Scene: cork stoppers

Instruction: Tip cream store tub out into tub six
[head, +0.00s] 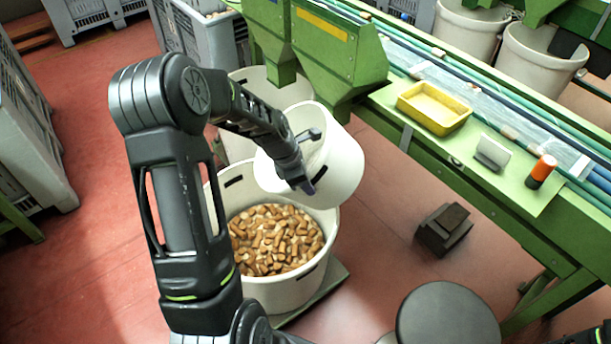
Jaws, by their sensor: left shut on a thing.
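A small cream tub (338,168) is held in the air, tilted, over a big cream tub (296,294). My left gripper (306,184) is shut on the small tub's rim or wall. The inside of the small tub is mostly hidden, so I cannot tell what is left in it. The big tub stands below on a flat grey-green base and holds a heap of brown cork stoppers (272,240). My left arm covers part of its left side. I see no number on it. My right gripper is out of view.
A green conveyor table (470,180) runs along the right, with a yellow tray (433,108) and an orange-topped cylinder (541,171) on it. More cream tubs (542,65) stand behind. A dark block (443,229) lies on the red floor. Grey crates (30,130) stand left.

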